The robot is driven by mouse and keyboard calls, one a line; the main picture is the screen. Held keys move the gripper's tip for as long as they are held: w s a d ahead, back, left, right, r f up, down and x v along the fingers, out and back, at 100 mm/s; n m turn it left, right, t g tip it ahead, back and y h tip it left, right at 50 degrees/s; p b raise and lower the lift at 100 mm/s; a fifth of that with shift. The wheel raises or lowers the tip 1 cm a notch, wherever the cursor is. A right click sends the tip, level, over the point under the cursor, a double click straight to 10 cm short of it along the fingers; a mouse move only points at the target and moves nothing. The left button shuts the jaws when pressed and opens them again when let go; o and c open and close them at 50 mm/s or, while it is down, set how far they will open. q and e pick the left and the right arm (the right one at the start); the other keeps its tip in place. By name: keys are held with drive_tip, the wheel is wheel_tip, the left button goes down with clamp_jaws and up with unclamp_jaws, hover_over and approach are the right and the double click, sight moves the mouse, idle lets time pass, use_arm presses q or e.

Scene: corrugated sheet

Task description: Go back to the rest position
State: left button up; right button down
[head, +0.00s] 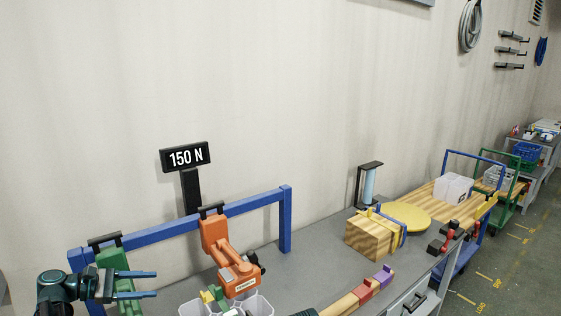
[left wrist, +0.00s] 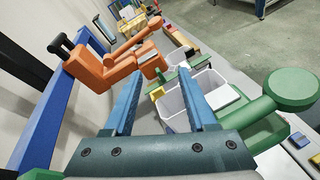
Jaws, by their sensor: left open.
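My left gripper (head: 148,284) is at the lower left of the head view, its two blue fingers apart and pointing right. Nothing is between them. In the left wrist view my left gripper (left wrist: 160,78) also shows open and empty, with white bins beyond its fingers. In the head view it overlaps a green tool (head: 113,262) hanging on the blue rail (head: 160,233); I cannot tell whether they touch. An orange tool (head: 216,238) hangs further right on the rail. My right gripper cannot be made out.
White bins (left wrist: 205,86) stand on the grey bench (head: 300,270) beside the rail. A wooden block (head: 370,238) and a yellow disc (head: 407,215) are further right. The bench between the rail and block is mostly clear.

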use_arm(q)
drive_tip(key=s+d+f+m+g+y, duration=0.25)
drive_tip(key=d+f+m, duration=0.25)
drive_tip(key=d, duration=0.6)
drive_tip(key=s+d+f+m+g+y, duration=0.25)
drive_tip(key=d+f+m+g, duration=0.2)
drive_tip(key=d, duration=0.65)
drive_tip(key=s+d+f+m+y, duration=0.6)
drive_tip(key=s+d+m+y, duration=0.3)
drive_tip(key=m, duration=0.4)
drive_tip(key=shift+s+d+f+y, duration=0.15)
drive_tip(key=shift+s+d+y, duration=0.35)
drive_tip(key=shift+s, duration=0.6)
